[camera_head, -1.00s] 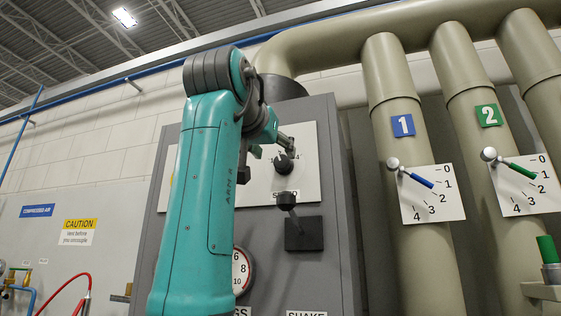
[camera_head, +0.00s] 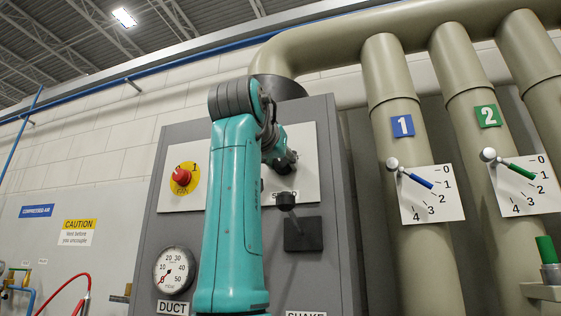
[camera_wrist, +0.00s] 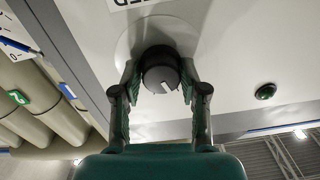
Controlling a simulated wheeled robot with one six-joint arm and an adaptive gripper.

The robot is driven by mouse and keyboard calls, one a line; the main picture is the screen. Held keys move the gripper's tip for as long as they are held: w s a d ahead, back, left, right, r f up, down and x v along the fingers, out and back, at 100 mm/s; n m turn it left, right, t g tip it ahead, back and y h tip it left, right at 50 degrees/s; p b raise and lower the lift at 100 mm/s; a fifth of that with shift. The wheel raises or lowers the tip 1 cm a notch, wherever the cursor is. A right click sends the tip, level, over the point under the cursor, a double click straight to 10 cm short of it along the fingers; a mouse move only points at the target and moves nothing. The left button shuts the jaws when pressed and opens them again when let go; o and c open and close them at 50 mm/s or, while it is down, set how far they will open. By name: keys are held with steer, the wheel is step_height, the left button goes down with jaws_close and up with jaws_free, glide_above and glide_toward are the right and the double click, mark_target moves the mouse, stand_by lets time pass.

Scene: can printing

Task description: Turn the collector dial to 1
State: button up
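A round black dial (camera_wrist: 161,72) with a white pointer mark is on the pale panel in the wrist view. Its pointer faces the lower part of that view, slightly right. My gripper (camera_wrist: 158,68) has one finger on each side of the dial, with a narrow gap seeming to show on both sides; contact is not clear. In the head view my gripper (camera_head: 284,160) is at the upper right plate of the grey cabinet (camera_head: 337,200), where my arm hides most of the dial. The dial's numbers are not readable.
A black lever (camera_head: 286,201) is below my gripper. A gauge (camera_head: 174,270) is lower left. Pipes with numbered valve plates (camera_head: 432,193) stand right. A green button (camera_wrist: 265,91) is beside the dial.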

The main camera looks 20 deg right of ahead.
steer(key=shift+n, duration=0.5)
steer(key=n, duration=0.3)
steer(key=shift+a+n, duration=0.1)
steer(key=shift+n, duration=1.9)
steer(key=shift+w, duration=0.1)
steer(key=shift+c, duration=0.3)
steer(key=o, duration=1.1)
steer(key=v, duration=1.2)
steer(key=shift+r, duration=0.1)
